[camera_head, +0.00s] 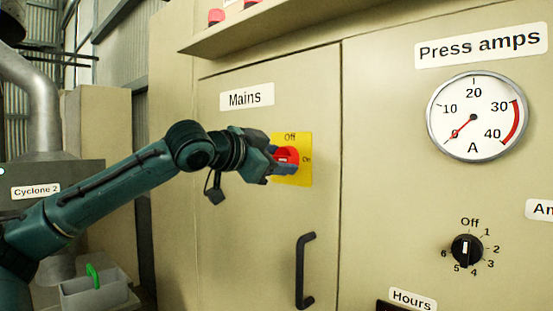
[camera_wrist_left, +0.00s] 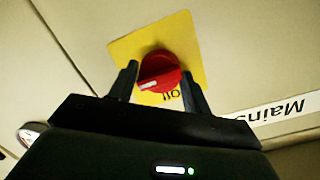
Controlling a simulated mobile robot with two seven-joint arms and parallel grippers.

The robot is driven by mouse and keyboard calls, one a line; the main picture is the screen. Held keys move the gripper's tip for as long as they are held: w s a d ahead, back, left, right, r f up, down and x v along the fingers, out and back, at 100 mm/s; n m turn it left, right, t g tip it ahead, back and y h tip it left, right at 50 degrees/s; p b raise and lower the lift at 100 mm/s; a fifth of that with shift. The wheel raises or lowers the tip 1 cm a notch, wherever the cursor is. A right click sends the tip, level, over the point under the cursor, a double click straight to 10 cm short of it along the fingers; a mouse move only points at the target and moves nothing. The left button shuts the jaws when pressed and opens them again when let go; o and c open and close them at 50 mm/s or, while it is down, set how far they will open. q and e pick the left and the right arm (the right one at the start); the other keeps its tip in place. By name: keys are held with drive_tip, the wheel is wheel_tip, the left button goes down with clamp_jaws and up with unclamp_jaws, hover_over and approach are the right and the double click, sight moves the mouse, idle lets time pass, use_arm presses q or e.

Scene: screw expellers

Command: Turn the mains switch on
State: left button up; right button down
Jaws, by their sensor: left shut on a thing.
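The mains switch is a red rotary knob (camera_head: 289,156) on a yellow plate (camera_head: 304,172), below the "Mains" label (camera_head: 247,97). "Off" is printed above the knob and "On" to its right. My left gripper (camera_head: 272,161) is at the knob and shut on it. In the left wrist view, the knob (camera_wrist_left: 160,68) sits between the two fingers (camera_wrist_left: 160,88), in front of the yellow plate (camera_wrist_left: 190,42). A white mark on the knob lies toward its left there. I cannot tell the exact setting. My right gripper is not in view.
A black door handle (camera_head: 303,270) stands out below the switch. The press amps gauge (camera_head: 476,117) reads about zero. A black selector knob (camera_head: 466,250) is at right. A ledge (camera_head: 270,27) juts out above. A grey box with a green handle (camera_head: 94,286) is at lower left.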

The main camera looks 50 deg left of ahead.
use_arm(q)
drive_tip(key=o, duration=1.3)
drive_tip(key=shift+r, duration=0.1)
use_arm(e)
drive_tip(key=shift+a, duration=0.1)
use_arm(q)
drive_tip(key=shift+o, duration=0.2)
drive_tip(key=shift+s, duration=0.25)
drive_tip(key=s+d+r+b, duration=0.1)
drive_tip(key=s+b, duration=0.4)
drive_tip(key=s, duration=0.7)
drive_tip(key=shift+s+d+r, duration=0.2)
drive_tip(key=shift+s+r, duration=0.1)
drive_tip(key=shift+r, duration=0.15)
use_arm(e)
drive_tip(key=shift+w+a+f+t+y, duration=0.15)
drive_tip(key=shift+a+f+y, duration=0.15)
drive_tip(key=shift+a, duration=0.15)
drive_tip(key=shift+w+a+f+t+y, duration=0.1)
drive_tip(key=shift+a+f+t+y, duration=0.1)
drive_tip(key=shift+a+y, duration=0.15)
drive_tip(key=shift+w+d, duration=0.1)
